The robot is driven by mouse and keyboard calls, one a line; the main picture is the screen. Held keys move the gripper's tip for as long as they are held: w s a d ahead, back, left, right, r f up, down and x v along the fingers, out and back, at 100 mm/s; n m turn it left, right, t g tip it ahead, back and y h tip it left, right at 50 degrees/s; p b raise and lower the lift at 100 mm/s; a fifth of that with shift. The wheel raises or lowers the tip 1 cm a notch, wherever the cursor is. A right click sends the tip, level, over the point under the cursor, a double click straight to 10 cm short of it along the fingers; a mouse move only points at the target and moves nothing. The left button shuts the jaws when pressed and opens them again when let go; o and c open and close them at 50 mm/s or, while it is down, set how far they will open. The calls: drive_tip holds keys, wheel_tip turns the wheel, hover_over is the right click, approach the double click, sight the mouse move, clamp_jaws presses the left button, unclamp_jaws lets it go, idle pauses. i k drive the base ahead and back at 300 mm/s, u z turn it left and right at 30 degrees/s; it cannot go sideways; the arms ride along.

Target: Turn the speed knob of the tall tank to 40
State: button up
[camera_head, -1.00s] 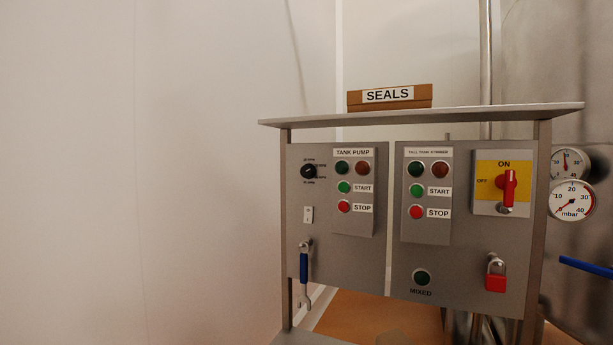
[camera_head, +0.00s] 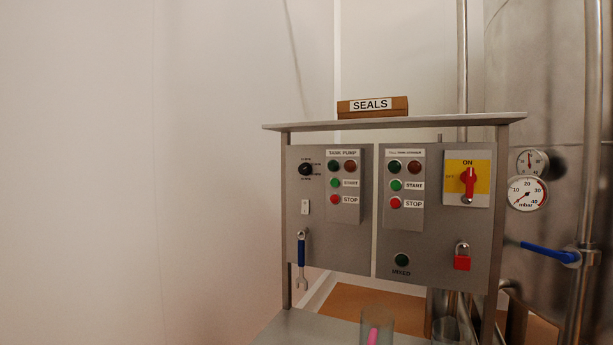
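A small black knob (camera_head: 305,169) with tiny markings around it sits at the upper left of the grey control panel (camera_head: 330,235). The markings are too small to read. To its right are a box labelled TANK PUMP (camera_head: 344,187) and a box that seems to read TALL TANK STIRRER (camera_head: 404,188), each with START and STOP buttons. A large steel tank (camera_head: 540,90) stands at the right. My gripper is not in view.
A SEALS box (camera_head: 372,107) lies on the shelf (camera_head: 420,122). A wrench (camera_head: 302,260) and a red padlock (camera_head: 462,258) hang on the panel. A red switch (camera_head: 468,180), gauges (camera_head: 527,194) and a blue-handled valve (camera_head: 546,252) are at right. A clear vessel (camera_head: 377,325) stands below.

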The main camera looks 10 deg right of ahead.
sight(305, 169)
drive_tip(key=z, duration=0.05)
drive_tip(key=k, duration=0.75)
drive_tip(key=u, duration=1.05)
drive_tip(key=i, duration=1.3)
drive_tip(key=z, duration=0.5)
